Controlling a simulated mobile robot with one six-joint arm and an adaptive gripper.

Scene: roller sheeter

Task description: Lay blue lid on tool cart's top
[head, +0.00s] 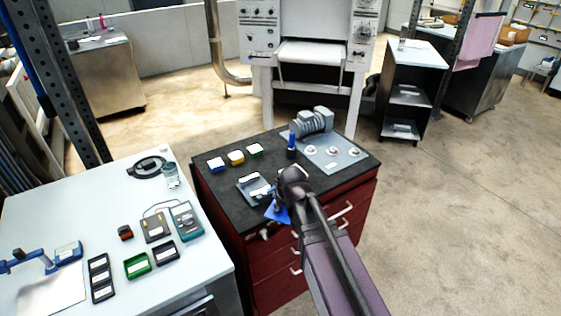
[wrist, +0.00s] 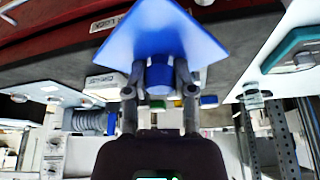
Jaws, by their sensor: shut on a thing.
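The blue lid (wrist: 160,35) is a flat square plate with a round blue knob. My gripper (wrist: 158,78) is shut on that knob, one finger on each side. In the head view the blue lid (head: 277,214) shows partly behind my arm, at the near edge of the tool cart. I cannot tell whether it touches the cart. The tool cart has red drawers and a dark flat top (head: 212,186). My gripper's fingers are mostly hidden by the arm in the head view.
A white table (head: 70,215) stands at left. Bare top lies at the cart's left front.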

